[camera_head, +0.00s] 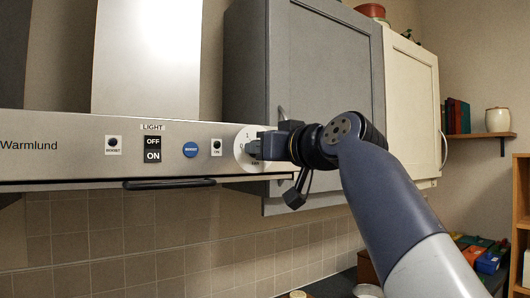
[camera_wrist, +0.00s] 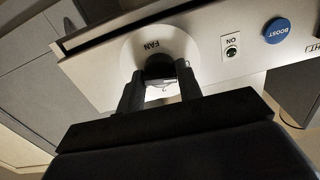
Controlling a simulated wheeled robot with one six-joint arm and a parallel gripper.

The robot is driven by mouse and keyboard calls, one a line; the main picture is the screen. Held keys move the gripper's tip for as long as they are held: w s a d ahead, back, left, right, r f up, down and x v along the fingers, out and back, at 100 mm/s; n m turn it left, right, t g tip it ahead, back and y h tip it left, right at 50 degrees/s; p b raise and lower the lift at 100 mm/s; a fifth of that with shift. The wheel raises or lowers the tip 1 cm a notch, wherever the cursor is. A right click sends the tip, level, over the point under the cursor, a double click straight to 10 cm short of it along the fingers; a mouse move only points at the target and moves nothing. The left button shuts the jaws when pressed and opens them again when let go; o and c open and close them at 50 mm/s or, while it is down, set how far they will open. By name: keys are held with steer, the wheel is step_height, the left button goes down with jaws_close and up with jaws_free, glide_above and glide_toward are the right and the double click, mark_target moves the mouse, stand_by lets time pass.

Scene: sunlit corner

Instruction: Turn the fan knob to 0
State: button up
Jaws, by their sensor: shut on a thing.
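The fan knob sits on a white round dial (camera_head: 240,149) at the right end of the hood's front panel. In the head view the numbers 1 and 0 show on the dial's left side, and my gripper hides the rest. In the wrist view the dial (camera_wrist: 134,48) bears the word FAN, upside down, and the dark knob (camera_wrist: 160,66) stands between the fingers. My gripper (camera_head: 262,148) is shut on the knob; it also shows in the wrist view (camera_wrist: 160,84). I cannot tell which number the knob points at.
The hood panel (camera_head: 80,150) has an OFF/ON light switch (camera_head: 153,149), a blue BOOST button (camera_head: 190,149) and small round controls. A handle rail (camera_head: 170,184) runs below. A grey cupboard (camera_head: 320,70) and a cream cupboard (camera_head: 412,100) stand behind my arm.

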steer(key=shift+f+n, duration=0.1)
steer(key=shift+n, duration=0.2)
steer(key=o, duration=1)
steer(key=shift+c, duration=0.2)
steer(key=b+v, duration=0.3)
steer(key=v, duration=0.7)
steer(key=shift+s+d, duration=0.25)
steer(key=shift+s, duration=0.1)
steer(key=shift+w, duration=0.1)
steer(key=p+x, duration=0.3)
steer(key=x, duration=0.7)
steer(key=shift+w+a, duration=0.25)
steer(key=shift+a, duration=0.05)
